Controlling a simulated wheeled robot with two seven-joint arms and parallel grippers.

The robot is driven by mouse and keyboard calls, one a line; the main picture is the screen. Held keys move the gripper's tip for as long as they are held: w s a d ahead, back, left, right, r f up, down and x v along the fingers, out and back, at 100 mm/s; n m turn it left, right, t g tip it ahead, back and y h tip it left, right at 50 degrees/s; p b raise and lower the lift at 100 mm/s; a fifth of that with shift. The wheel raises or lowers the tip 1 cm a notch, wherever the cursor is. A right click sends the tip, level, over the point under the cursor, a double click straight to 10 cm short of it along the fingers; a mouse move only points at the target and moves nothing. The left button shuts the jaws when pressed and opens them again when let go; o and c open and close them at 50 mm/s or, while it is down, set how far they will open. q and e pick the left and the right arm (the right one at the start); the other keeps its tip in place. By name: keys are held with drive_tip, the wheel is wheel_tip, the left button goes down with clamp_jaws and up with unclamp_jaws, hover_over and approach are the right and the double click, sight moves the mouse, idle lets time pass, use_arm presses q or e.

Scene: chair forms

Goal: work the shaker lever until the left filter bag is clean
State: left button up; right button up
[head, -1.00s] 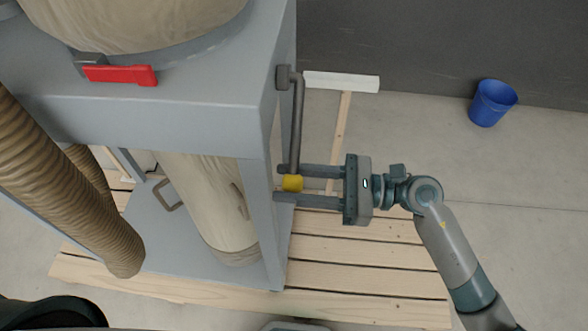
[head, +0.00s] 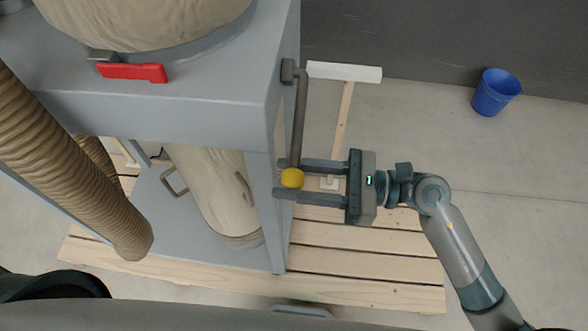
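The shaker lever (head: 300,115) is a grey rod on the right side of the grey cabinet, hanging from a pivot near the top edge. It ends in a round yellow knob (head: 292,178). My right gripper (head: 281,179) reaches in from the right, with one finger on each side of the knob. I cannot tell whether the fingers press on it. A cream filter bag (head: 210,195) hangs inside the lower cabinet; another large bag (head: 140,18) is at the top left, cut off by the frame. My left gripper is not in view.
A ribbed brown hose (head: 60,150) runs down the left. The cabinet stands on a wooden pallet (head: 365,265). A blue bucket (head: 496,92) stands on open floor at the right.

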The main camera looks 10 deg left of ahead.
drive_tip(key=w+f+b, duration=0.2)
drive_tip(key=f+b, duration=0.1)
drive_tip(key=w+f+b, duration=0.1)
drive_tip(key=b, duration=0.1)
drive_tip(key=shift+f, duration=0.15)
drive_tip(key=shift+w+f+b, duration=0.2)
drive_tip(key=shift+w+b, duration=0.05)
drive_tip(key=shift+b, duration=0.1)
drive_tip(key=shift+r, duration=0.1)
